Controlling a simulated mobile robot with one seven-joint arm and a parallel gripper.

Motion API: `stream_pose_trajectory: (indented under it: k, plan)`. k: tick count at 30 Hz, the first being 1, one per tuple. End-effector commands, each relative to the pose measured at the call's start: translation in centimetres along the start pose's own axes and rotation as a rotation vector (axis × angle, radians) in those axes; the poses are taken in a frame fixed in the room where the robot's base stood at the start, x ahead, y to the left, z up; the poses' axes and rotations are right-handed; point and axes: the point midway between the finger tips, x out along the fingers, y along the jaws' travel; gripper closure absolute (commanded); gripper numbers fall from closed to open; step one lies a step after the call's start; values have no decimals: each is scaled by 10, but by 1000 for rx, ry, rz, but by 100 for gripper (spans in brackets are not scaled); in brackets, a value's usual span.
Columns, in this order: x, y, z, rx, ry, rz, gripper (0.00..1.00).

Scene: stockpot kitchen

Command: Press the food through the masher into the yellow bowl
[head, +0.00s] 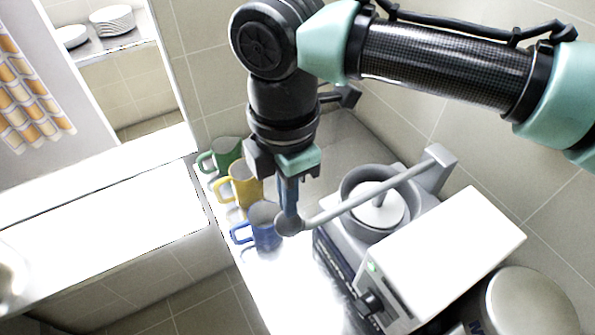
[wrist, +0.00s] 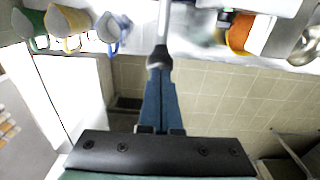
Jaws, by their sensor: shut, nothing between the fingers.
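The masher (head: 345,190) is a grey round hopper on a machine base, with a white plunger (head: 378,212) inside. Its long grey lever (head: 365,192) crosses over the hopper to a round knob at the left. My gripper (head: 289,212) points down with its fingers shut and empty, its tips at the lever's knob; whether they touch is unclear. In the wrist view the fingertips (wrist: 160,75) meet the knob end of the lever (wrist: 163,25). The yellow bowl (wrist: 233,42) shows at the top right of the wrist view, with something orange in it. The head view hides it.
Green (head: 226,152), yellow (head: 246,190) and blue (head: 264,228) mugs line the counter just left of my gripper. A white box-like housing (head: 450,250) with a black dial stands in front of the hopper. A metal pot (head: 530,300) is at the lower right.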

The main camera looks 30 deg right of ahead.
Motion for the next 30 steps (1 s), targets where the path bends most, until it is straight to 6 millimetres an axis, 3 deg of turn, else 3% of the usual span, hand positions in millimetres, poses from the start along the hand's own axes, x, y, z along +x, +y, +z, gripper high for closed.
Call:
stream_pose_trajectory:
  k: [30]
  plan:
    - [25,0,0,0,-1,0,100]
